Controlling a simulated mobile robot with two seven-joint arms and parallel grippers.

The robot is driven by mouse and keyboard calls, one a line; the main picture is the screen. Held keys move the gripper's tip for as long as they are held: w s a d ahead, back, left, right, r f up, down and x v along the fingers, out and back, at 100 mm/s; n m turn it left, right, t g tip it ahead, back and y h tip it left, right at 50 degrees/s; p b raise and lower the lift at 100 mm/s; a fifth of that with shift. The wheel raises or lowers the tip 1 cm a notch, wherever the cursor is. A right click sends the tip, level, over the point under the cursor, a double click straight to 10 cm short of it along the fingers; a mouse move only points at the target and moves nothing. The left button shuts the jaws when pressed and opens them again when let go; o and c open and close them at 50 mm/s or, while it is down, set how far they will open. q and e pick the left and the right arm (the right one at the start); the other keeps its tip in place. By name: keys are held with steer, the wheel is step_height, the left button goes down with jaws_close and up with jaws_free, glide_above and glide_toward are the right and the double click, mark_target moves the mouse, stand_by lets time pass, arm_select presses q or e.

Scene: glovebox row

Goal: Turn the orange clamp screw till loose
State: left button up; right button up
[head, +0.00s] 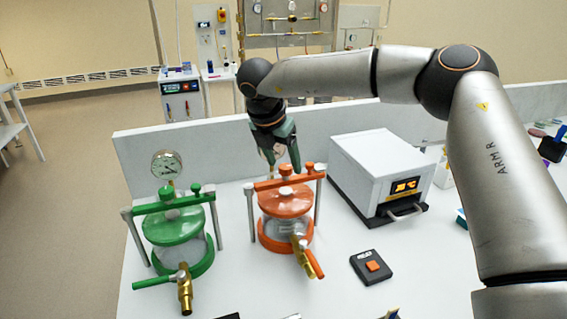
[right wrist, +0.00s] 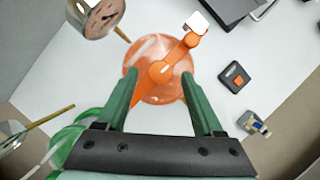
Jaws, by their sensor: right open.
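An orange clamped vessel (head: 286,202) stands on the white bench, with an orange clamp bar (head: 272,184) across its lid between two grey posts. The orange clamp screw (head: 286,169) is the round knob at the bar's middle; it also shows in the right wrist view (right wrist: 161,72). My right gripper (head: 282,163) points down just above and behind the screw in the head view. In the right wrist view, its open green fingers (right wrist: 160,76) lie on either side of the screw, apart from it in the picture. My left gripper is out of view.
A green clamped vessel (head: 175,228) stands to the left, with a dial gauge (head: 166,164) behind it. A white instrument box (head: 372,168) stands to the right. A black box with an orange button (head: 371,267) lies in front. A brass valve (head: 302,250) projects forward from the orange vessel.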

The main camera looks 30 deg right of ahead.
steer(key=shift+d+f, duration=0.15)
steer(key=shift+f, duration=0.3)
jaws_close()
stand_by(0.3)
